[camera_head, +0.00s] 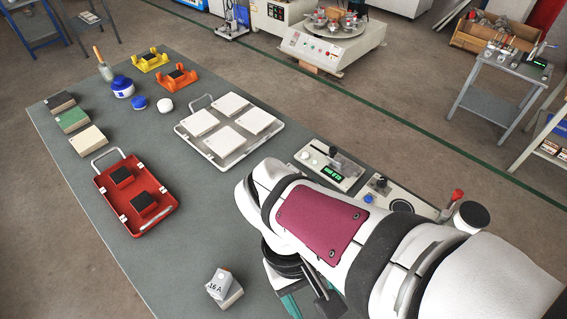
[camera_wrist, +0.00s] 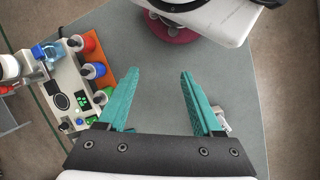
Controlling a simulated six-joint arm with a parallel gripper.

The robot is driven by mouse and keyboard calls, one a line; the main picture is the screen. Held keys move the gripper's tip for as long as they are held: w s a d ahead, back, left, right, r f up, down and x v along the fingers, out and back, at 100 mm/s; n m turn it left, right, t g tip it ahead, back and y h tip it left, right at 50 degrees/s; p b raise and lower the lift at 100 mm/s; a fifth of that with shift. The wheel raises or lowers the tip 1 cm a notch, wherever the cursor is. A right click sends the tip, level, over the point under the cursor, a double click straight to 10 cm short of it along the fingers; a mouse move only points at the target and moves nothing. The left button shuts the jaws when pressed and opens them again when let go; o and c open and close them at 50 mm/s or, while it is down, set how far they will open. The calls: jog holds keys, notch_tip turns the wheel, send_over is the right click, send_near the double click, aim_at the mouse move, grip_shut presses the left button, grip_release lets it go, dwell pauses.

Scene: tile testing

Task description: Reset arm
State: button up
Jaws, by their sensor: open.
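My gripper (camera_wrist: 161,73) shows in the wrist view with two teal fingers spread wide apart and nothing between them. Bare grey table lies beyond the fingers. In the head view my arm fills the lower right and hides most of the gripper; only a bit of teal (camera_head: 290,303) shows under it near the table's front edge. A small block marked 16 A (camera_head: 222,285) rests on the table to the left of the arm. In the wrist view a small pale object (camera_wrist: 222,118) is partly hidden behind the right finger.
The grey table (camera_head: 95,215) holds a red tray (camera_head: 105,210) with two dark-topped red blocks, a white tray (camera_head: 240,152) with several white tiles, and a device with a green display (camera_head: 331,172). Bottles and yellow and orange holders (camera_head: 178,77) stand farther back. The left front is clear.

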jog(key=m+y, duration=0.1)
jog(key=m, duration=0.2)
jog(key=r+m+t+y, duration=0.1)
jog(key=m+y, duration=0.1)
jog(key=m, duration=0.1)
jog(key=s+d+r+m+t+y, duration=0.1)
jog(key=m, duration=0.2)
jog(key=shift+s+y, duration=0.1)
jog(key=shift+y, duration=0.2)
dwell(0.4)
